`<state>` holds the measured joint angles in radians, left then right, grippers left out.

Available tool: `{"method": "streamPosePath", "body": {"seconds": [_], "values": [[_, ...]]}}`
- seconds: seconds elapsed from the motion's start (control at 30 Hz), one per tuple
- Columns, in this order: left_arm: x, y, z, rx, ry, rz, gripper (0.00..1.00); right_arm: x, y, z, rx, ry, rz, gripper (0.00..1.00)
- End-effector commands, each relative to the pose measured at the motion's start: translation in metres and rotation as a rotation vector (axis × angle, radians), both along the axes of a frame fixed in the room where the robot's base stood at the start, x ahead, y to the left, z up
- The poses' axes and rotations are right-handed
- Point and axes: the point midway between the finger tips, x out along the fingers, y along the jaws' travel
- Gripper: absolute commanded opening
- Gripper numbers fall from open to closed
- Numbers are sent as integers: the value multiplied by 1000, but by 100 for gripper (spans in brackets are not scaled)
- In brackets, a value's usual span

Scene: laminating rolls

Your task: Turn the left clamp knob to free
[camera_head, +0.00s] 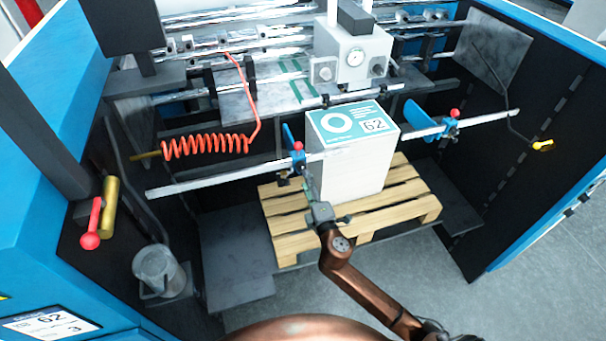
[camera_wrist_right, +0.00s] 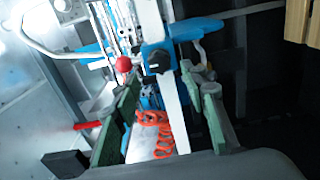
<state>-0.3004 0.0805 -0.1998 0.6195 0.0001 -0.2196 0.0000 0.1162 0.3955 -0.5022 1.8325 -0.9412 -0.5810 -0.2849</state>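The left clamp (camera_head: 297,160) is blue with a red ball on top and sits on a pale horizontal bar (camera_head: 215,180). In the right wrist view the blue clamp (camera_wrist_right: 190,30) shows close up, with a black knob (camera_wrist_right: 157,58) bearing a white mark and the red ball (camera_wrist_right: 123,64) beside it. My right gripper (camera_head: 305,184) is just below and in front of the clamp. In the wrist view its green fingers (camera_wrist_right: 165,95) are spread, with the knob beyond them and nothing held. I cannot tell whether a finger touches the clamp. My left gripper does not show.
A second blue clamp (camera_head: 447,126) sits farther right on the bar. A white box (camera_head: 350,178) labelled 62 stands on a wooden pallet (camera_head: 285,245) close by my right gripper. A coiled orange hose (camera_head: 205,146) hangs to the left. Blue machine walls stand on both sides.

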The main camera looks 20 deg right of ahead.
Motion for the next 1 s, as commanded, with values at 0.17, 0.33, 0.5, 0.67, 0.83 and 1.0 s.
{"method": "streamPosePath", "body": {"seconds": [0.17,0.33,0.5,0.67,0.83,1.0], "values": [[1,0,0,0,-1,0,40,-36,-1,-1,2,2,0,40],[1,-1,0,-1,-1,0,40,-56,-2,-1,0,1,0,40],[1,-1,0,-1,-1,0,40,-63,-2,0,0,1,0,40],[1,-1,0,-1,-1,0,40,-63,-2,0,0,1,0,40],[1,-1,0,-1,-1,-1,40,-63,-2,0,0,1,0,40],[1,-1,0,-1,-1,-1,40,-63,-3,-2,1,4,-1,40]]}}
